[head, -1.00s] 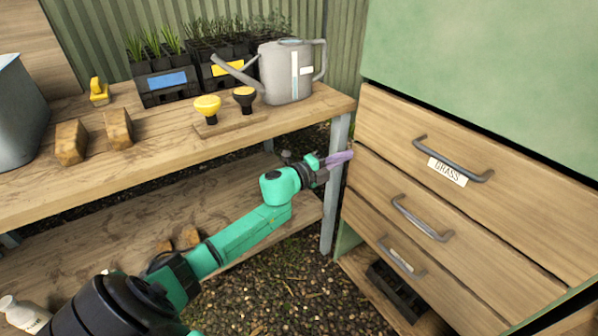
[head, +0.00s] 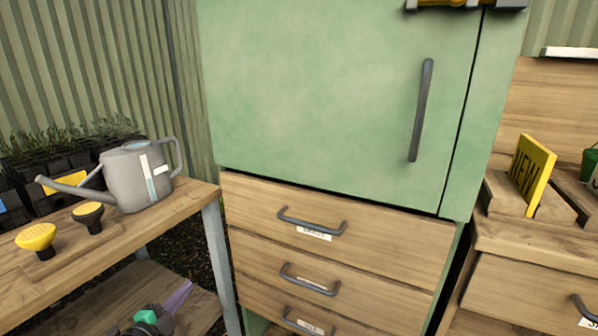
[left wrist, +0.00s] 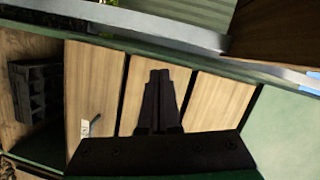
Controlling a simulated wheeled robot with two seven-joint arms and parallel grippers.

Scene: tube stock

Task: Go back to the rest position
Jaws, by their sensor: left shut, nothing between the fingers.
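My left gripper (head: 180,294) shows at the bottom left of the head view, with its purple fingers beside the bench leg, below the bench top. In the left wrist view its dark fingers (left wrist: 160,76) are together with nothing between them, in front of the wooden drawer fronts (left wrist: 150,85). Most of my left arm is out of the head view. My right gripper does not show in either view.
A wooden bench (head: 190,197) at the left bears a grey watering can (head: 130,182) and two knobbed tools. A green cabinet (head: 320,90) with three handled drawers (head: 330,225) stands in the middle. Another wooden bench (head: 510,237) with a yellow sign (head: 533,172) is at the right.

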